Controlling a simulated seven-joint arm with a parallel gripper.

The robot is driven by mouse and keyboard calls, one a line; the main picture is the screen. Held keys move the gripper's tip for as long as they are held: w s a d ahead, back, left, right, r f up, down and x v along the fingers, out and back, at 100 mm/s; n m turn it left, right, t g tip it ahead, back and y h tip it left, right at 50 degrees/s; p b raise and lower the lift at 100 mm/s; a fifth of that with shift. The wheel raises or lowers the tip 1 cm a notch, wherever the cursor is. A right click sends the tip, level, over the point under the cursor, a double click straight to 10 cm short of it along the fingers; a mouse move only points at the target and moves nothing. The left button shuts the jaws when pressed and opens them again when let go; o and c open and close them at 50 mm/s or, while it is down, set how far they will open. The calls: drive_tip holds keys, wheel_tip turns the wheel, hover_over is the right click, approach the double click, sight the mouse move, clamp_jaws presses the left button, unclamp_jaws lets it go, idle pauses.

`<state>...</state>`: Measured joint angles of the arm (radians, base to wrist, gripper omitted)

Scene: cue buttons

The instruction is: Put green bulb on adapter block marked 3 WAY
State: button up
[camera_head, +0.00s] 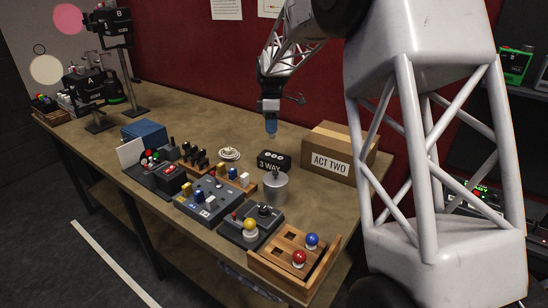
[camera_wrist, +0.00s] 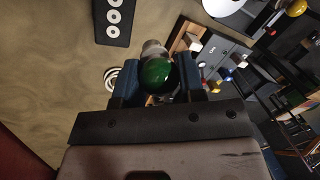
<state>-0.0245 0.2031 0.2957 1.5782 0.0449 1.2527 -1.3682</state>
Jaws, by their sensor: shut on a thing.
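My gripper (camera_head: 271,126) hangs above the table, behind and above the black adapter block marked 3 WAY (camera_head: 274,165). In the wrist view its blue fingers (camera_wrist: 158,80) are shut on the green bulb (camera_wrist: 157,73), whose pale base points away from the camera. I cannot make out the bulb in the head view. The adapter block stands on the table with a row of round white-ringed sockets on top. In the wrist view the block (camera_wrist: 114,36) is at the top left, apart from the bulb.
A grey metal can (camera_head: 275,190) stands just in front of the block. A cardboard box marked ACT TWO (camera_head: 331,160) is to the right. A wooden tray (camera_head: 282,272) with red and blue bulbs is at the front.

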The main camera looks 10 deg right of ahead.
drive_tip(key=shift+w+d, duration=0.25)
drive_tip(key=shift+w, duration=0.5)
drive_tip(key=shift+w+d, duration=0.2)
drive_tip(key=shift+w, duration=0.6)
drive_tip(key=shift+w+d, duration=0.25)
drive_tip(key=shift+w, duration=0.5)
drive_tip(key=shift+f, duration=0.15)
approach(273, 158)
drive_tip(key=shift+s+r, duration=0.4)
drive_tip(key=shift+f, duration=0.15)
drive_tip(key=shift+f, duration=2.35)
drive_tip(key=shift+f, duration=0.1)
drive_tip(key=o, duration=0.9)
